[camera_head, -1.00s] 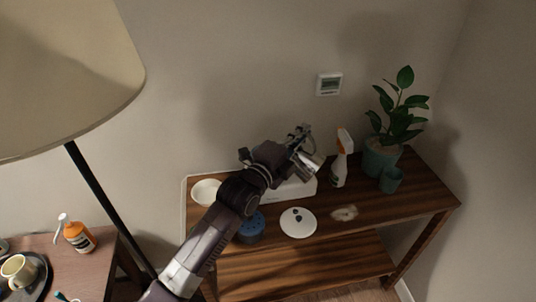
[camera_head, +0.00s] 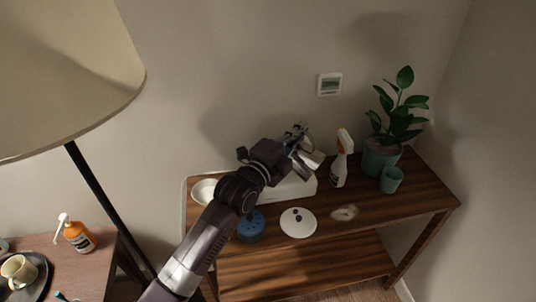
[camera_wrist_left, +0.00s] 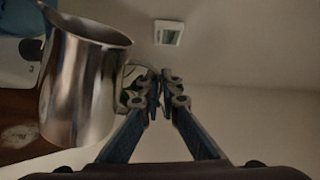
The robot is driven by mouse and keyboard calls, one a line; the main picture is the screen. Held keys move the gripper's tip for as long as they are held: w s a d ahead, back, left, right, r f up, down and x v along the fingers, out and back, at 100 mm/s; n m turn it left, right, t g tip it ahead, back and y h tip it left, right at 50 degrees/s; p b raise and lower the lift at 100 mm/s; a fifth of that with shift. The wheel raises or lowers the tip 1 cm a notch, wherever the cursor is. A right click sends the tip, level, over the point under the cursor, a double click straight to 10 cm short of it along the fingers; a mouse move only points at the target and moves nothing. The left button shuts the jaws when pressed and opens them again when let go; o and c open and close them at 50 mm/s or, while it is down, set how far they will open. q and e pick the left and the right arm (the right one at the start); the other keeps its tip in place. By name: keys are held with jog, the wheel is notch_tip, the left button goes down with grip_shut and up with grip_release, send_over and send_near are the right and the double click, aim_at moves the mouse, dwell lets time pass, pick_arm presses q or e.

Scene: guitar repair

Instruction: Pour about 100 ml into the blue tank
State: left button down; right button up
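My left gripper (camera_head: 300,138) is above the wooden side table, in front of the wall. A shiny metal pitcher (camera_head: 312,160) hangs at its fingers. In the left wrist view the pitcher (camera_wrist_left: 85,90) is beside the fingers (camera_wrist_left: 160,85), which are close together. They seem to be shut on its handle, though the grip itself is hard to see. The pitcher looks nearly upright there; its contents are hidden. A round blue container (camera_head: 251,224) with dark spots on top, likely the blue tank, stands on the table, left of and below the pitcher. My right gripper is not in view.
A white box (camera_head: 293,188) is behind a white disc (camera_head: 298,229) with dark knobs. A white bowl (camera_head: 204,190) stands left. A spray bottle (camera_head: 339,168), a teal cup (camera_head: 391,180) and a potted plant (camera_head: 378,157) stand right. A pale patch (camera_head: 344,213) marks the tabletop.

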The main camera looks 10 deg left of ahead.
aim_at(312, 140)
pick_arm(q)
jog(key=shift+r, duration=0.2)
jog(key=d+m, duration=0.1)
jog(key=s+d+m+p, duration=0.1)
jog(key=shift+f+m, duration=0.3)
jog(key=shift+f, duration=0.05)
jog(key=shift+s+d+f+m+b, duration=0.15)
jog(key=shift+d+f+m+b, duration=0.15)
jog(key=shift+f+m, duration=0.2)
jog(key=shift+s+d+f+m+b, duration=0.1)
jog(key=shift+d+f+m+b, duration=0.15)
jog(key=shift+f+m, duration=0.25)
jog(key=shift+s+d+f+m, duration=0.2)
jog(key=shift+d+f+m, duration=0.1)
jog(key=shift+d+m, duration=0.25)
jog(key=shift+f, duration=0.1)
